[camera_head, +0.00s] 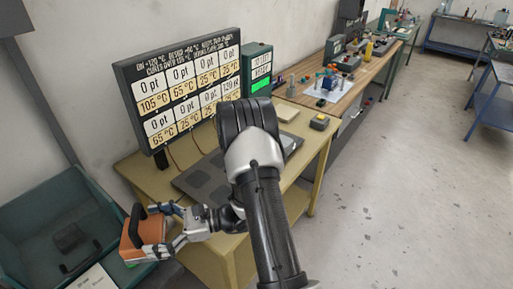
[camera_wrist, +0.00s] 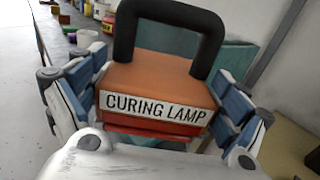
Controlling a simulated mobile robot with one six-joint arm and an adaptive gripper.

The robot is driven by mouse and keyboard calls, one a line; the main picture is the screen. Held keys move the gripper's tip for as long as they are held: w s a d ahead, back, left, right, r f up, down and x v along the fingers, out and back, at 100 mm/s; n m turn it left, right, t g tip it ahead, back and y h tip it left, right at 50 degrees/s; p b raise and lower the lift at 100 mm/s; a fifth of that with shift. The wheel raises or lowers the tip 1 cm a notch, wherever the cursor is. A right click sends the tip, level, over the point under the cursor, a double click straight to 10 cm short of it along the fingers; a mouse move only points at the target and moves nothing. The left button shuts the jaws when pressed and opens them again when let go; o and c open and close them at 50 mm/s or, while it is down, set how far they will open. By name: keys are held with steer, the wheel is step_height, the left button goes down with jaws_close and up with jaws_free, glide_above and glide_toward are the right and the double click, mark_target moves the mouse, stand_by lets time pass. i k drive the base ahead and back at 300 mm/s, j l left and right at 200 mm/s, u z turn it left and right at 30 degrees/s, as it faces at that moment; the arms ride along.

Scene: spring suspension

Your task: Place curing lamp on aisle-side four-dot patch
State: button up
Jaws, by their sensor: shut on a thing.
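The curing lamp (camera_head: 141,238) is an orange box with a black handle. In the wrist view the lamp (camera_wrist: 160,82) shows its "CURING LAMP" label between the two blue-padded fingers. My gripper (camera_head: 160,230) is shut on the lamp and holds it by the left end of the yellow table (camera_head: 152,180), near the teal bin. A dark grey mat (camera_head: 196,181) with darker square patches lies on the table. My arm hides much of the mat, and I cannot make out dots on the patches.
A large display board (camera_head: 180,88) with temperature readings stands at the table's back, beside a green-lit unit (camera_head: 258,70). A teal bin (camera_head: 35,225) stands at left. The aisle floor at right is clear.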

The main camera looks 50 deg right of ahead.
mark_target(283, 140)
steer(key=l+z, duration=0.15)
steer(key=l, duration=0.25)
steer(key=i+l+z, duration=0.1)
steer(key=l, duration=0.3)
steer(key=i+l+z, duration=0.15)
steer(key=l, duration=0.25)
steer(key=l+z, duration=0.15)
steer(key=l, duration=0.25)
steer(key=i+l+z, duration=0.15)
steer(key=l, duration=0.25)
steer(key=i+l+z, duration=0.1)
steer(key=l, duration=0.25)
steer(key=i+l+z, duration=0.15)
steer(key=l, duration=0.2)
steer(key=i, duration=0.05)
